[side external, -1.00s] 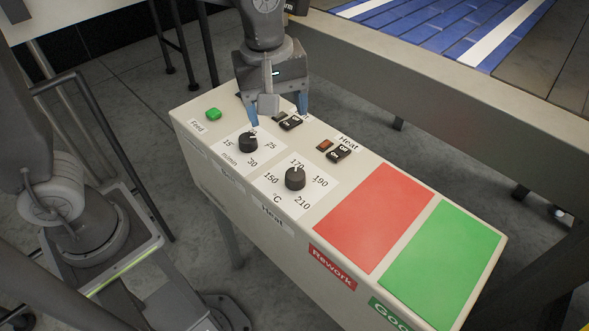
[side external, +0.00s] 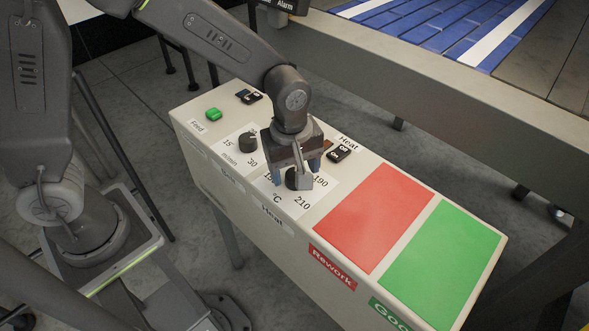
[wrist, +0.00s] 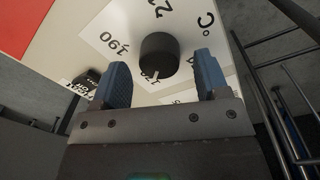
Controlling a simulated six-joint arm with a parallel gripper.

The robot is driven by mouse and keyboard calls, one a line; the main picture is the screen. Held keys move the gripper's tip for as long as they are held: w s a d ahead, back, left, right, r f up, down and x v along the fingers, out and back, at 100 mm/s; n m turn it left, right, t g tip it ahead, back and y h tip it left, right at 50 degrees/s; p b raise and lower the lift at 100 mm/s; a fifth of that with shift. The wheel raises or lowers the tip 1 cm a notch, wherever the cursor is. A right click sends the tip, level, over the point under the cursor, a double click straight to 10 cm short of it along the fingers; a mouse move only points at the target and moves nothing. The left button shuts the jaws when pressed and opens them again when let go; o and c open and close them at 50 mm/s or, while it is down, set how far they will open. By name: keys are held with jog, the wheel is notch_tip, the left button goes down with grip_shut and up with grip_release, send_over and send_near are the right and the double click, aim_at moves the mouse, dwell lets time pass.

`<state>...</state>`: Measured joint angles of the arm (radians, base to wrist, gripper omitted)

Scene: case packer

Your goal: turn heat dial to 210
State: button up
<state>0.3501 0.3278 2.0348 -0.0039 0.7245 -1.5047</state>
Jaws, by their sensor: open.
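The heat dial (wrist: 158,55) is a black round knob on a white scale card. In the wrist view it stands between and just beyond the two blue fingertips of my gripper (wrist: 162,78), with no clear contact. Its white pointer mark shows on the gripper side. In the side view my open gripper (side external: 298,172) is over the heat dial (side external: 293,181), which is partly hidden behind it. The scale labels 190 and 210 show; 170 is hidden in the side view. The pointer's exact reading cannot be told now.
The other dial (side external: 248,144) is left of my gripper. The Heat switch (side external: 340,152) is close on its right. A green button (side external: 213,114), a red Rework area (side external: 372,218) and a green area (side external: 440,262) share the panel. A conveyor (side external: 450,30) runs behind.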

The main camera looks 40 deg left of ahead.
jog(key=shift+f, duration=0.55)
jog(key=c, duration=0.9)
